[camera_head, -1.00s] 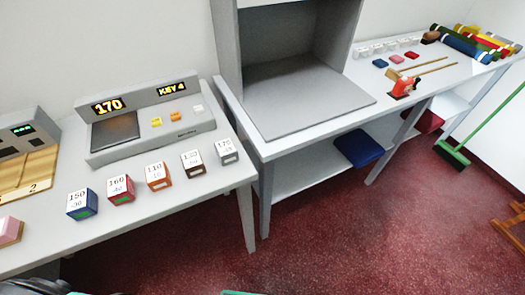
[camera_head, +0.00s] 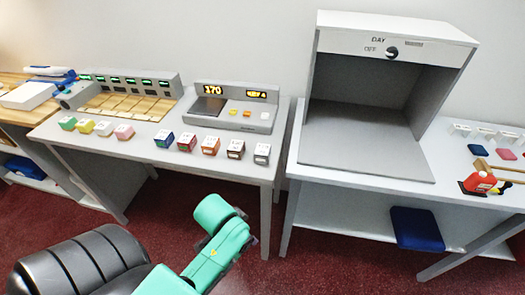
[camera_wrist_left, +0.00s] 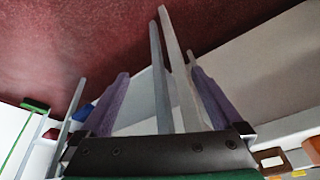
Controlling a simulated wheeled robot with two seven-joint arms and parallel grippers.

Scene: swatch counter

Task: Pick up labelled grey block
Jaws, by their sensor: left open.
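The labelled grey block (camera_head: 262,154) with a white top is at the right end of a row of small blocks on the swatch counter (camera_head: 190,147) in the head view. A dark brown block (camera_head: 236,149) stands just left of it. My left gripper (camera_wrist_left: 160,78) is open in the left wrist view, its two purple-grey fingers wide apart with nothing held. I cannot make out the grey block in that view; a brown block (camera_wrist_left: 270,162) shows low on the right. Teal and black links of my arm fill the lower left of the head view. My right gripper is not in view.
A display console (camera_head: 235,107) stands behind the blocks. A grey booth (camera_head: 378,95) stands on the neighbouring table to the right, across a narrow gap. Pastel blocks (camera_head: 103,128) lie further left. Red floor lies open in front of the counter.

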